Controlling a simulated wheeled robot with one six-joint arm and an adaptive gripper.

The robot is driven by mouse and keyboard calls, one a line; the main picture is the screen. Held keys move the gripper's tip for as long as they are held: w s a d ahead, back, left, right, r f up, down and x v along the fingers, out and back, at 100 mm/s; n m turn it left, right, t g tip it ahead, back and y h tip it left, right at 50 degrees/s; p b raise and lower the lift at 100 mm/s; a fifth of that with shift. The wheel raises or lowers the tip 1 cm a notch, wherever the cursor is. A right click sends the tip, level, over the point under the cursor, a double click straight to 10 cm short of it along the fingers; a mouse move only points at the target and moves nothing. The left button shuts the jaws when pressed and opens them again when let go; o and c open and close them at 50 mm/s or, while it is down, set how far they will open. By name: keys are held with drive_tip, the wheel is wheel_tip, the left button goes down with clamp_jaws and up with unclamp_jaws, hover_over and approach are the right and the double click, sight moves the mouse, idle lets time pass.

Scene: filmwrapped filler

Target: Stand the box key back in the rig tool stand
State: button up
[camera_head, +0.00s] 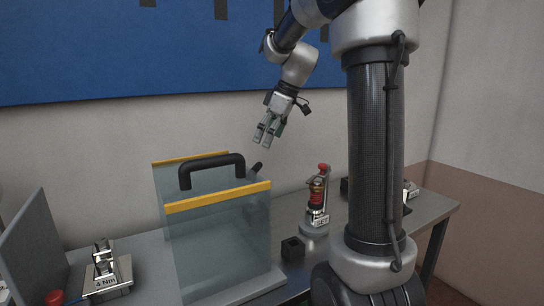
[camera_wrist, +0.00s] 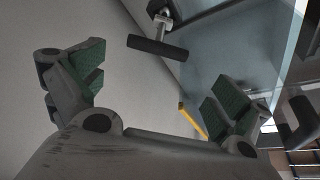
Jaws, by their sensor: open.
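My gripper (camera_head: 266,136) is open and empty, held in the air above and behind the clear guard. Its two spread fingers with green pads show in the wrist view (camera_wrist: 158,92). A dark bar handle on a silver stem, which looks like the box key (camera_wrist: 158,47), lies beyond the fingertips, apart from them. In the head view a dark handle end (camera_head: 257,168) shows just behind the guard's top edge, below my gripper; the rest of it is hidden. A small black block with a recess on top (camera_head: 292,249), possibly the rig tool stand, sits right of the guard.
The clear guard (camera_head: 220,235) with yellow edges and a black top handle (camera_head: 212,162) stands mid-bench. A red-topped fixture (camera_head: 317,200) stands to its right. A metal block marked 4 Nm (camera_head: 107,275) and a red button (camera_head: 54,297) are at left.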

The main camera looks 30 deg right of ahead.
drive_tip(key=s+a+f+m+h, duration=0.1)
drive_tip(key=s+m, duration=0.2)
drive_tip(key=s, duration=0.6)
drive_tip(key=s+a+f+m+h, duration=0.1)
drive_tip(key=s+f+m, duration=0.1)
drive_tip(key=s, duration=0.7)
drive_tip(key=s+a+f+m+t+h, duration=0.1)
drive_tip(key=s+f+m, duration=0.1)
drive_tip(key=s, duration=0.6)
drive_tip(key=shift+s+a+f+m, duration=0.2)
drive_tip(key=shift+s+a+m, duration=0.2)
drive_tip(key=shift+m, duration=0.5)
drive_tip(key=shift+d, duration=0.1)
